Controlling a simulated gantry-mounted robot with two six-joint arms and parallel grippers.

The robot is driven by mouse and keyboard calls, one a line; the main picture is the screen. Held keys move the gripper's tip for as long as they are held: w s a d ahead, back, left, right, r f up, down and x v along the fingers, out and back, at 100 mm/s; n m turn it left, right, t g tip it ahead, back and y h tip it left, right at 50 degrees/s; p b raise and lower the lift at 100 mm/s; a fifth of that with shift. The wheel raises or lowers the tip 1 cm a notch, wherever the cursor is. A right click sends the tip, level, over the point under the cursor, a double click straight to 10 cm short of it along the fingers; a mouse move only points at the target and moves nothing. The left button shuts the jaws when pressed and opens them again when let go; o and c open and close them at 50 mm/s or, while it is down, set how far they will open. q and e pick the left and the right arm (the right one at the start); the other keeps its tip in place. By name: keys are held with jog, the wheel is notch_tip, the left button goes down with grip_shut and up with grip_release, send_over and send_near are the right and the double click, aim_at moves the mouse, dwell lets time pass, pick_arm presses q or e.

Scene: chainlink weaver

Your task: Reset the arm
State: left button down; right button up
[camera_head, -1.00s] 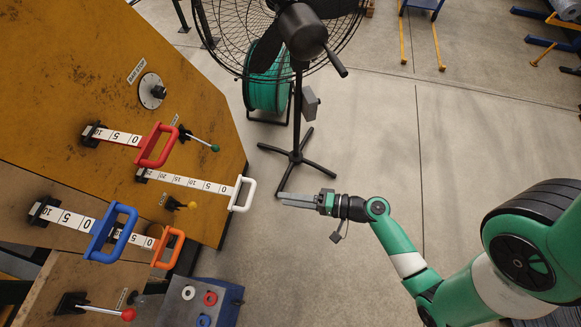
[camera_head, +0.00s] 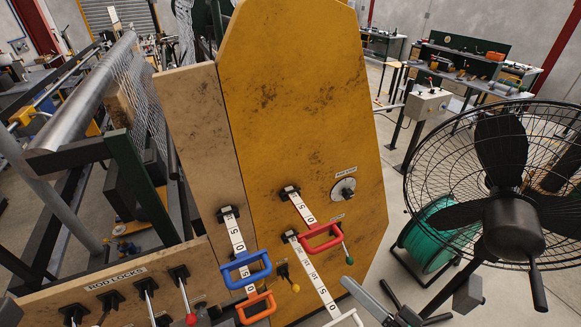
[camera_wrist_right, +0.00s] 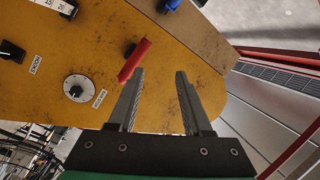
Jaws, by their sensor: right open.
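My right gripper (camera_head: 350,284) is at the bottom of the head view, right of the yellow panel's lower edge. Its fingers point up and left, and its arm is cut off by the frame's bottom. In the right wrist view the gripper (camera_wrist_right: 160,74) is open, with nothing between its fingers. The red handle (camera_wrist_right: 133,61) appears beside the left fingertip in that view; whether they touch cannot be told. The red handle (camera_head: 321,237) stands apart from the gripper in the head view. My left gripper is not in view.
A black fan (camera_head: 513,225) and a green reel (camera_head: 430,235) stand at the right. Rod-lock levers (camera_head: 148,290) are lower left.

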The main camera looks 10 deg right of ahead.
jog(key=w+a+r+n+t+y+p, duration=0.1)
jog(key=a+r+n, duration=0.15)
jog(key=r, duration=0.75)
jog(key=w+a+r+n+t+p, duration=0.1)
jog(key=a+r+n, duration=0.15)
jog(key=r, duration=0.85)
jog(key=w+a+r+n+t+y+p, duration=0.15)
jog(key=r+n, duration=0.25)
jog(key=r, duration=0.6)
jog(key=s+r+t+h, duration=0.2)
jog(key=s+r+t, duration=0.3)
jog(key=r, duration=0.8)
jog(key=s+d+r+m+t+h, duration=0.35)
jog(key=d+h, duration=0.25)
jog(key=h, duration=0.2)
notch_tip(320, 180, down, 16)
jog(key=b, duration=1.5)
jog(key=shift+d+r+n+g+b, duration=0.2)
jog(key=shift+n+g+b, duration=0.1)
jog(key=shift+n+b, duration=0.1)
